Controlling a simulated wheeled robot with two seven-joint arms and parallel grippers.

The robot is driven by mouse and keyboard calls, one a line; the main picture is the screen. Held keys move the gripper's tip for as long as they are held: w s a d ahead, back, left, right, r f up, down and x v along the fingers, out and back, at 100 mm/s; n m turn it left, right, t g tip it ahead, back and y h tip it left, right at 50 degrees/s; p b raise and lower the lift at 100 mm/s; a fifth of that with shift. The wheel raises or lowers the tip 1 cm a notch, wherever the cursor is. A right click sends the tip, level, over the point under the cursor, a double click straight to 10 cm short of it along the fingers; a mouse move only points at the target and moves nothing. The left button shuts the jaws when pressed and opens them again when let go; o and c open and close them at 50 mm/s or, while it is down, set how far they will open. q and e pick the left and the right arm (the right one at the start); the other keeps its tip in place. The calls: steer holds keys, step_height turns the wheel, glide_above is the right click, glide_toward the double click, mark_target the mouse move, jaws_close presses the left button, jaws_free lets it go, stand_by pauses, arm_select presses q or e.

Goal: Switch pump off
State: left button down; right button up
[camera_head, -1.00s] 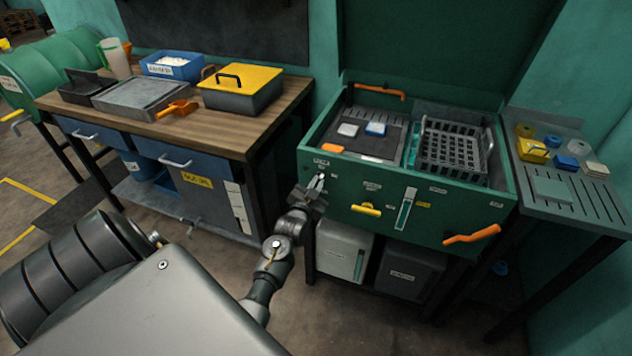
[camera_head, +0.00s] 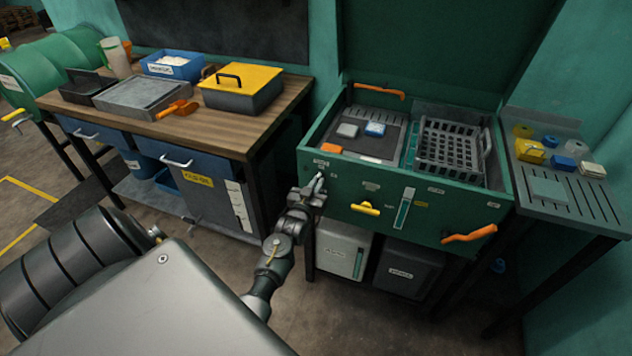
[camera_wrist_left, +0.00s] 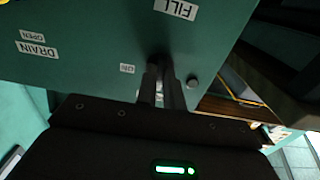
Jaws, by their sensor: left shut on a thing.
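The green wash station (camera_head: 335,186) has a front panel with small labels and controls. My left gripper (camera_head: 319,183) is at the upper left of this panel, its fingers pointing into it. In the left wrist view the two dark fingers (camera_wrist_left: 161,84) are close together and shut on a small control at the panel, the pump switch. The fingers hide nearly all of the switch, so its position cannot be read. A small label (camera_wrist_left: 127,69) sits beside the fingertips, with a FILL label (camera_wrist_left: 176,8) and a DRAIN label (camera_wrist_left: 37,48) farther off. My right gripper is not in view.
A yellow handle (camera_head: 366,208), a sight gauge (camera_head: 404,208) and an orange lever (camera_head: 469,234) are on the same panel. A wooden workbench (camera_head: 150,125) stands to the left, a slatted side shelf (camera_head: 590,205) to the right.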

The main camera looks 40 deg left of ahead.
arm_select(q)
steer(key=c, duration=1.5)
jaws_free()
steer(key=shift+s, duration=0.1)
steer(key=b+v, duration=0.1)
steer(key=v, duration=0.9)
steer(key=shift+s+d, duration=0.15)
steer(key=shift+s, duration=0.15)
